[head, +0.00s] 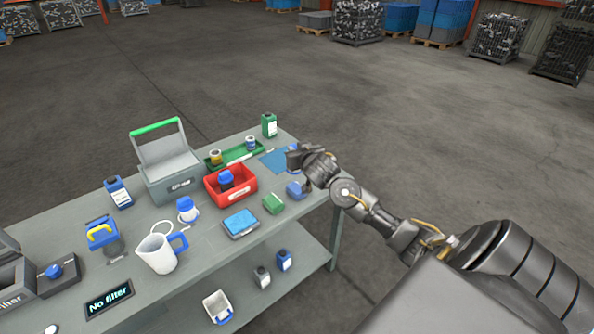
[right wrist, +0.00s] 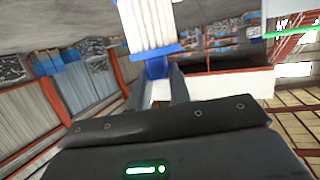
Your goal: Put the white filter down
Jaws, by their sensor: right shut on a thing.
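The white filter (right wrist: 150,25) shows in the right wrist view as a white pleated body with a blue end (right wrist: 157,66). My right gripper (right wrist: 158,88) is shut on that blue end. In the head view my right gripper (head: 298,168) is over the right end of the grey workbench (head: 80,228), near a blue mat (head: 275,162). There my gripper mostly hides the filter, and I cannot tell whether it touches anything. My left gripper is not in view.
Near my right gripper are a blue block (head: 294,191), a green block (head: 273,204) and a green tray (head: 232,158). A red bin (head: 245,191), a grey crate (head: 172,182) and a white jug (head: 155,254) stand further left. A display (head: 109,300) reads "No filter".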

